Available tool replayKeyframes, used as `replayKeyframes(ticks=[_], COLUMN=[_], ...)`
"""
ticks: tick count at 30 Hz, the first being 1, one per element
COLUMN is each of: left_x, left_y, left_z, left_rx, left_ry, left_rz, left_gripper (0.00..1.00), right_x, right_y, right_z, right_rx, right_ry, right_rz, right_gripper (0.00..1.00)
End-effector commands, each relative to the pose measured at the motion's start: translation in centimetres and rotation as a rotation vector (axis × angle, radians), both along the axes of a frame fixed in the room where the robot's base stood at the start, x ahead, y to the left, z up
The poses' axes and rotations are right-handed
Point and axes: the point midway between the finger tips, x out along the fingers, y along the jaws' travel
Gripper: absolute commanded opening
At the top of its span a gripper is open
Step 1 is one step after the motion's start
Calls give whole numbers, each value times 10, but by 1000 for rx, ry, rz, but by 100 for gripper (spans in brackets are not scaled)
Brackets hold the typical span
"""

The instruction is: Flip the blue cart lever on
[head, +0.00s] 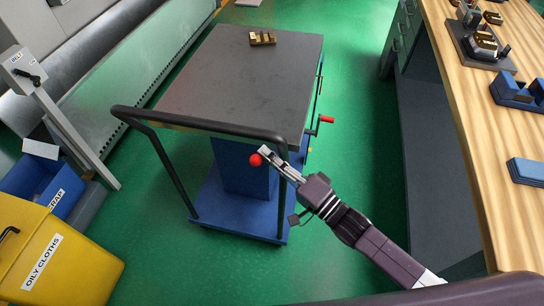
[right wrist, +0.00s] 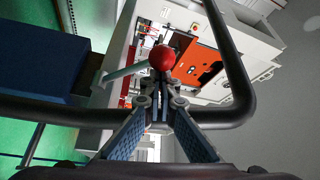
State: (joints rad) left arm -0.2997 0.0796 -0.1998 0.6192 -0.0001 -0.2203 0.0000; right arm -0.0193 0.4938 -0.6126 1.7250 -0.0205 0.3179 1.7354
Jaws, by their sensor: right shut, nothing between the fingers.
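The blue cart (head: 240,165) has a dark grey top and a black push handle (head: 200,127). A red ball knob (head: 255,160) shows below the handle, at the tips of my right gripper (head: 265,152). In the right wrist view the red knob (right wrist: 162,57) sits on a pale rod, the lever (right wrist: 125,72), which runs off to the left. My right gripper (right wrist: 160,90) is shut and empty, with its tips just by the knob; I cannot tell whether they touch. The lever's base is hidden in the head view. My left gripper is not in view.
A red-knobbed crank (head: 326,118) sticks out from the cart's right side. A brass part (head: 262,38) lies on the cart top. A wooden bench (head: 465,110) stands at right, a yellow bin (head: 60,255) at lower left. Green floor lies between cart and bench.

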Motion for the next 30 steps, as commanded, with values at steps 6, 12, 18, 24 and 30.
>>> replayKeyframes(ticks=[6,12,18,24,30], left_x=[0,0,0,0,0], left_y=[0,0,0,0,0], left_z=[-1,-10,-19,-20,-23], left_rx=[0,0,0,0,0], left_ry=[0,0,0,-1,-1], left_rz=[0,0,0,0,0], left_gripper=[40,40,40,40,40], right_x=[0,-4,-13,-22,-28], right_y=[0,1,4,7,9], right_z=[-1,-7,-15,-25,-37], right_rx=[-2,-17,-39,-39,-39], right_ry=[-4,-51,-117,-116,-117], right_rz=[0,0,1,1,2], right_gripper=[0,0,0,0,0])
